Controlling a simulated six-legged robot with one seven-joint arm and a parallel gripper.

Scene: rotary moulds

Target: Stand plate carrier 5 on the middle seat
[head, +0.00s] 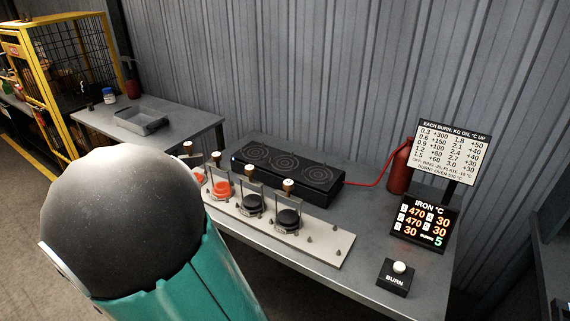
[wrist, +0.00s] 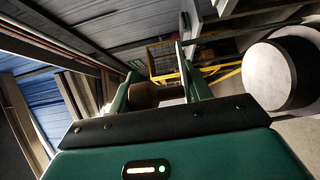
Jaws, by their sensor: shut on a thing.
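In the wrist view my gripper (wrist: 157,82) is shut on a brown rounded thing (wrist: 145,95), which looks like a carrier's handle. A pale flat part (wrist: 172,91) shows beside it. No number is readable on it, so I cannot tell whether it is plate carrier 5. In the head view my own arm fills the lower left and the gripper is not seen. A black unit (head: 330,189) on the bench has three ringed round places in a row. The middle ring (head: 287,163) is bare, as are the other two.
A pale rack (head: 321,250) holds several carriers with orange plates (head: 222,188) and dark plates (head: 289,219); its right end has bare pegs. A burn button (head: 398,276), iron display (head: 424,223), sign (head: 449,151) and red extinguisher (head: 398,172) stand right. A grey tray (head: 141,120) sits left.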

